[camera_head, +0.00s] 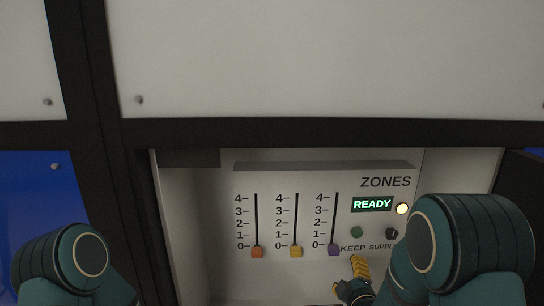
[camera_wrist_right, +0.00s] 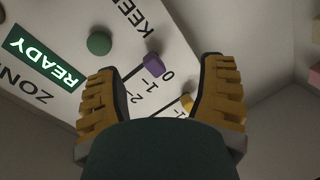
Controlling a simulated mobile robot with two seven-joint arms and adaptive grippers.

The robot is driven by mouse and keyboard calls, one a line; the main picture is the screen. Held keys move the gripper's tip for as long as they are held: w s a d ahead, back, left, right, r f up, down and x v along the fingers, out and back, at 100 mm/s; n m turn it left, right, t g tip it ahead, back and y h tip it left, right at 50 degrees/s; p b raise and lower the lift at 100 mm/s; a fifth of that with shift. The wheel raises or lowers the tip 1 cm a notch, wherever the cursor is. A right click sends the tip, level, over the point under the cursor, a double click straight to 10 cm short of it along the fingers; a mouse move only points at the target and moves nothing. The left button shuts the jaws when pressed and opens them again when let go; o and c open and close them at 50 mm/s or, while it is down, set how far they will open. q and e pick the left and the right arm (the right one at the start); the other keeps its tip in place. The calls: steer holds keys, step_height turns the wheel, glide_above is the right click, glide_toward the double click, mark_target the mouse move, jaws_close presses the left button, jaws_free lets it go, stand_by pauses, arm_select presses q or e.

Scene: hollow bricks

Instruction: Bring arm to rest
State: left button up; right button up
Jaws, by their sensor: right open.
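My right gripper (camera_head: 355,279) is in front of the lower part of the ZONES panel (camera_head: 215,195), below the purple slider knob and green button. In the right wrist view the same gripper (camera_wrist_right: 156,68) has its two yellow fingers spread with nothing held. The purple slider knob (camera_wrist_right: 154,65) shows between the fingertips, on the panel beyond; I cannot tell whether they touch. The orange knob (camera_head: 257,252), yellow knob (camera_head: 296,252) and purple knob (camera_head: 334,250) all stand at 0. My left arm shows at the lower left, but its gripper is out of view.
The panel sits in a recess with side walls and a dark frame (camera_head: 300,134). A green READY display (camera_head: 372,204), lit round lamp (camera_head: 402,209), green button (camera_head: 357,232) and black knob (camera_head: 392,233) are at its right. A dark door (camera_head: 525,190) stands at the far right.

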steer(key=s+f+m+g, duration=0.4)
steer(key=f, duration=0.6)
arm_select(q)
steer(key=shift+d, duration=0.35)
arm_select(e)
steer(key=s+a+f+m+g+y, duration=0.1)
steer(key=s+a+f+m+g, duration=0.2)
steer(key=s, duration=0.4)
steer(key=s+a+f+m+g+y, duration=0.1)
steer(key=s+a+f+m+g, duration=0.2)
steer(key=s, duration=0.4)
steer(key=s+a+f+m+g+y, duration=0.1)
steer(key=s+a+f+m+g, duration=0.2)
steer(key=s+f, duration=0.3)
steer(key=shift+s+a+f+m+g+y, duration=0.15)
steer(key=shift+s+f+m+g+y, duration=0.2)
steer(key=shift+s+m+g, duration=0.25)
